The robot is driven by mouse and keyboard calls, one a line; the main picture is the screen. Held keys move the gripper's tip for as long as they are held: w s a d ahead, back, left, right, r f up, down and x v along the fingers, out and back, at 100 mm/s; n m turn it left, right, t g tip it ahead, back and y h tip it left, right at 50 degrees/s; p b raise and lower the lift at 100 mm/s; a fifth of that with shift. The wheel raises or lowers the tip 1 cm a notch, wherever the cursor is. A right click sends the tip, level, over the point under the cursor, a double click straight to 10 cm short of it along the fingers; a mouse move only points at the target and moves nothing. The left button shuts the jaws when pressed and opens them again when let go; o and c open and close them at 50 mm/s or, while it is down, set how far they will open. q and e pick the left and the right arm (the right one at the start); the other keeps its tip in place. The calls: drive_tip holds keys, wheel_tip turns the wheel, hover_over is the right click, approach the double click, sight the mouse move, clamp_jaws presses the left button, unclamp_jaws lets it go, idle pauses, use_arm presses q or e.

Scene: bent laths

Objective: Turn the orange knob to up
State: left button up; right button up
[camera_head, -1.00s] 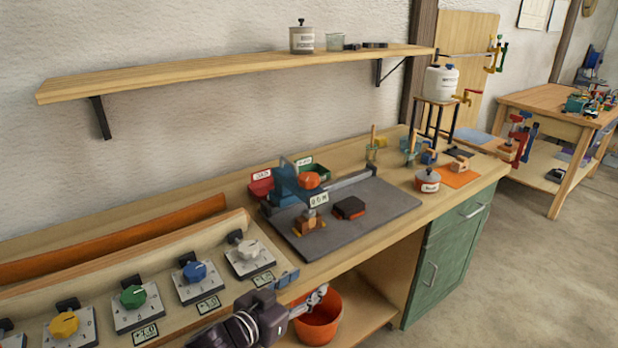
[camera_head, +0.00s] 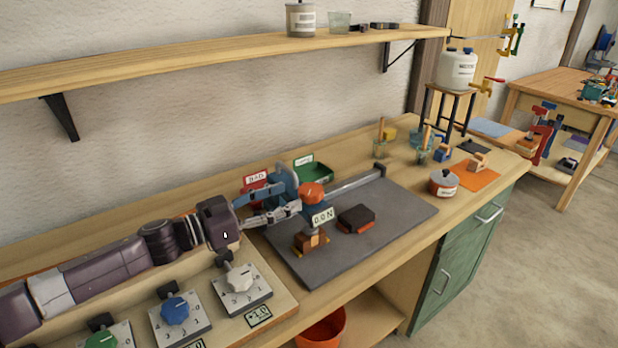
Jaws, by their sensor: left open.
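The orange knob (camera_head: 312,190) is on the blue press-like device (camera_head: 284,184), which stands on a dark grey plate on the bench. A label reading 0.0 N (camera_head: 322,216) is just below the knob. My left gripper (camera_head: 287,204) comes in from the left, its fingers open and pointing at the device. The fingertips are just left of the orange knob. I cannot tell whether they touch it or the device. The fingers hide part of the device. My right gripper is not in view.
A sloped panel with white (camera_head: 239,278), blue (camera_head: 175,310) and green knobs lies below my left arm. A dark block (camera_head: 356,218) rests on the grey plate (camera_head: 390,225). Red (camera_head: 256,186) and green (camera_head: 316,173) bins stand behind. The plate's right part is clear.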

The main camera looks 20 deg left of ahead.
sight(304, 191)
use_arm(q)
drive_tip(key=w+d+p, duration=0.1)
drive_tip(key=d, duration=0.1)
drive_tip(key=w+d+r, duration=0.1)
drive_tip(key=w+d, duration=0.1)
drive_tip(key=shift+w+d+p, duration=0.2)
drive_tip(key=shift+p, duration=0.2)
drive_tip(key=shift+w+d+f, duration=0.25)
drive_tip(key=shift+w+d, duration=0.3)
drive_tip(key=shift+w, duration=0.15)
drive_tip(key=c, duration=0.9)
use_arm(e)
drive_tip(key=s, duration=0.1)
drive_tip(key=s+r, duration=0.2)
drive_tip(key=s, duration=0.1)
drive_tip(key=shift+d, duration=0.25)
